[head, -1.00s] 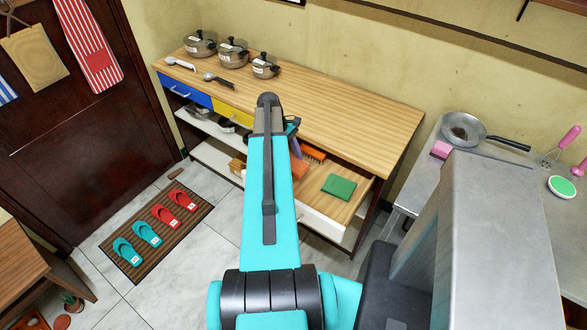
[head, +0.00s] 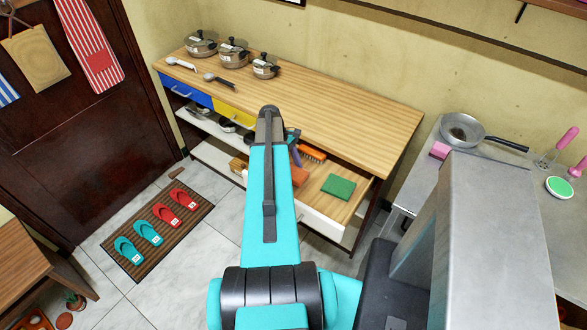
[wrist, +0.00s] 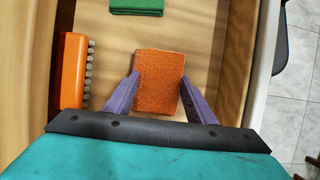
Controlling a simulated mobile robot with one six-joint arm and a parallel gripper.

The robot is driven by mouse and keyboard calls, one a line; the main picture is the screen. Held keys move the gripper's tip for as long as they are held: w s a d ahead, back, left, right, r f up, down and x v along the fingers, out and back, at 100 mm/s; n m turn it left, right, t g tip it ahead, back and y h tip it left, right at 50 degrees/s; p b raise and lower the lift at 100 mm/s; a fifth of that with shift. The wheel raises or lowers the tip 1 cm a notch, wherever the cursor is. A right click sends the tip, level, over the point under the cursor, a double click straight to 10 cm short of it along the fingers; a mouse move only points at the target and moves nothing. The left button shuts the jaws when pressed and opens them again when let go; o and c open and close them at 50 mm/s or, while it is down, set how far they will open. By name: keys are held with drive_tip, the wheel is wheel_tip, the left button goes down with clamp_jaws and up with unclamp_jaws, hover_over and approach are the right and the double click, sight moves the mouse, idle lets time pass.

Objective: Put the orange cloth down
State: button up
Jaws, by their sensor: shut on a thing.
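The orange cloth (wrist: 158,82) is a small folded rectangle between the two purple fingers of my gripper (wrist: 159,80) in the wrist view. The fingers are shut on its left and right sides. In the head view the cloth (head: 299,175) shows inside the open drawer (head: 325,226), partly hidden by my arm. My gripper (head: 295,157) is mostly hidden there too. I cannot tell whether the cloth touches the drawer floor.
A green cloth (wrist: 137,6) lies in the drawer beyond the orange one. An orange brush (wrist: 72,70) with pale bristles lies to the left. Bare drawer floor (wrist: 200,40) shows around the cloth. The drawer's white front wall (wrist: 266,60) is on the right.

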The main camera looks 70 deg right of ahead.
drive_tip(key=shift+f, duration=0.3)
drive_tip(key=shift+f, duration=0.1)
drive_tip(key=o, duration=1.2)
drive_tip(key=shift+r, duration=0.2)
drive_tip(key=b+v, duration=0.3)
drive_tip(key=v, duration=0.9)
drive_tip(key=shift+f, duration=0.1)
drive_tip(key=shift+w, duration=0.1)
